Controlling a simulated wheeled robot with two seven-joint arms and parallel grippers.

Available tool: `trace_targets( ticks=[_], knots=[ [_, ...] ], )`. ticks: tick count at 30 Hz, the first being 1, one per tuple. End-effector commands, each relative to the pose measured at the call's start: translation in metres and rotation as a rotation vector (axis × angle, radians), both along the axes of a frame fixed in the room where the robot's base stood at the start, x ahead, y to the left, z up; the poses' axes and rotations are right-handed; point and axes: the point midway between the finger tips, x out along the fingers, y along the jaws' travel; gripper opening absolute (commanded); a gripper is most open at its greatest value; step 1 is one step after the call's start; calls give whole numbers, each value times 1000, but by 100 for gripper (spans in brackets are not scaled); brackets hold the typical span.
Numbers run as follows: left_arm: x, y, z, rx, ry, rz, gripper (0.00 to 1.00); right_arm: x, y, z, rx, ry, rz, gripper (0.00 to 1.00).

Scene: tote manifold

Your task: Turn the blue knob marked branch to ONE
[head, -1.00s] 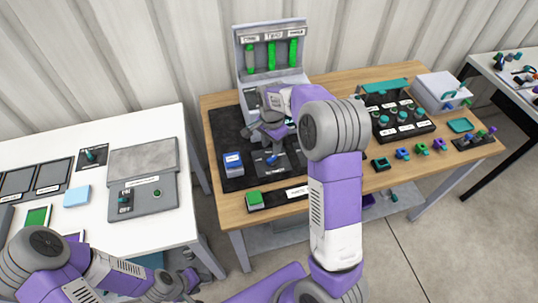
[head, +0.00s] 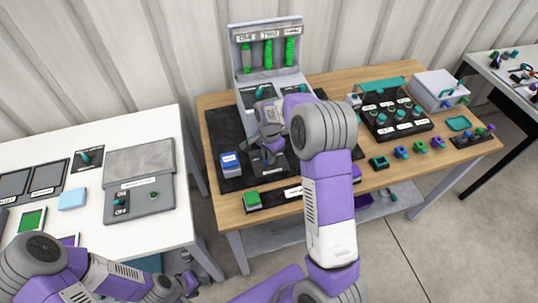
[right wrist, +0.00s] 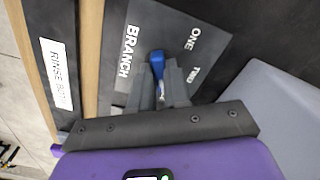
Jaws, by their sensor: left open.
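The blue knob (right wrist: 157,62) stands on a grey plate (right wrist: 215,50) lettered BRANCH, ONE and TWO in the right wrist view. ONE and TWO are to the right of the knob, BRANCH to its left. My right gripper (right wrist: 160,72) is down at the knob, a finger on either side of it. I cannot tell whether the fingers press on it. In the head view my right gripper (head: 271,150) hides most of the knob and plate. My left gripper (head: 188,284) is open at the lower left, away from the knob, beside the white table.
Behind the plate stands a grey panel (head: 268,52) with green tubes. A black rack (head: 398,125) of teal knobs is to the right.

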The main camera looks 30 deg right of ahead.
Motion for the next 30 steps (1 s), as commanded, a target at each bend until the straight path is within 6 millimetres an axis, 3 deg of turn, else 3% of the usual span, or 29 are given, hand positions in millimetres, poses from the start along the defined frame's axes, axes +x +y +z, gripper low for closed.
trace_targets(
  ticks=[14, 30],
  knots=[
    [0, 0, 3, 0, 0, 0, 43, 0, 0, 1, 0, 0, 59, 0],
    [0, 0, 16, 0, 0, 0, 43, -1, 0, 1, 0, 1, 500, 0]
  ],
)
